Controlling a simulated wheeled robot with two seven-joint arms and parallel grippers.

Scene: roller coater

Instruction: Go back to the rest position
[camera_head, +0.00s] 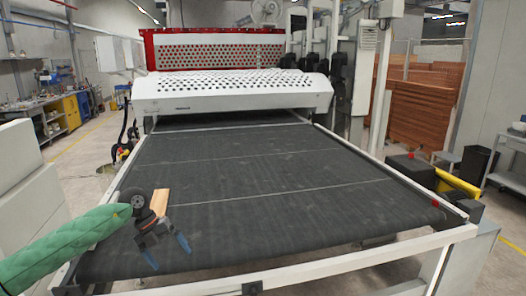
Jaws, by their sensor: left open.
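My left gripper (167,257) hangs over the near left part of the dark conveyor belt (270,185). Its two blue-tipped fingers are spread apart with nothing between them. A light wooden piece (160,202) lies on the belt just behind my left wrist, which partly hides it. I cannot tell whether the wrist touches the wood. My left arm, in a green sleeve, comes in from the left edge. My right gripper is not in view.
The white and red roller coater (230,90) stands at the belt's far end. A pale frame rail (330,262) runs along the near edge. A white cabinet (30,190) is close on the left. The middle and right of the belt are clear.

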